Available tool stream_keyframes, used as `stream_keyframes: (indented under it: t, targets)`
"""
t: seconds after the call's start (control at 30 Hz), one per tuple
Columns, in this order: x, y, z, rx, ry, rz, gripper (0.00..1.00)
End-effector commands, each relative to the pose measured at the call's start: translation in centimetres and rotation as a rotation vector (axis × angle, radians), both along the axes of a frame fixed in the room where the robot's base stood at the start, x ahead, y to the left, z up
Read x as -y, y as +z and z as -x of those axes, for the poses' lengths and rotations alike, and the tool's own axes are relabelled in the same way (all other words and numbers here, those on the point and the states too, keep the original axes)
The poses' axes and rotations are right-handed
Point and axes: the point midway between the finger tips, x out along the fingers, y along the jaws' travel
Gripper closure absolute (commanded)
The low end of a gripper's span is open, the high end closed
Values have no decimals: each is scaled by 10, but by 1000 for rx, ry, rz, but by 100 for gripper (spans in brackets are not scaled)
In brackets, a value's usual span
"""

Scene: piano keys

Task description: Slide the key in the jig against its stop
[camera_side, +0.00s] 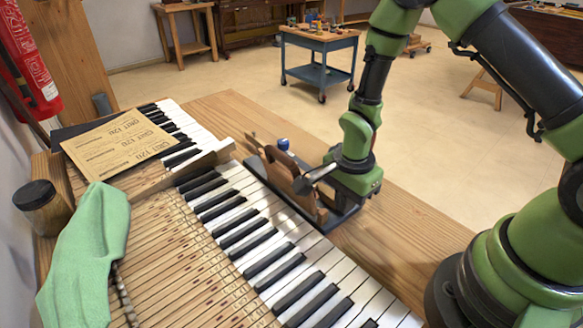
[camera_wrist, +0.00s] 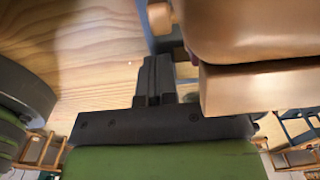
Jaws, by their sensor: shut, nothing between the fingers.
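My gripper (camera_wrist: 157,68) is shut and empty; its dark fingers lie together in the wrist view. A dark fixture that looks like the jig (camera_side: 345,217) lies on the bench right of the keyboard, under my wrist. A brown wooden piece (camera_side: 280,170) stands along it, close to my gripper. A large brown wooden body (camera_wrist: 255,85) fills the right of the wrist view, beside the fingers; I cannot tell whether they touch. I cannot clearly make out the key in the jig or its stop.
The piano keyboard (camera_side: 270,235) runs along the left of the bench. A pale wooden strip (camera_side: 160,180) lies across it. Sandpaper (camera_side: 120,143), a green cloth (camera_side: 85,260) and a jar (camera_side: 42,208) lie farther left. The bench top (camera_side: 410,240) is bare to the right.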

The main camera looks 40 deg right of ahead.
Motion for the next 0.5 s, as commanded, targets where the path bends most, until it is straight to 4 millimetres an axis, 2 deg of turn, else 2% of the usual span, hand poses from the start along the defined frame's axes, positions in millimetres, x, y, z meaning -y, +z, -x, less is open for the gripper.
stream_keyframes:
  t: [0.23, 0.5]
  targets:
    - [0, 2, 5, 0, 0, 0, 100]
    - [0, 24, 5, 2, -1, 0, 100]
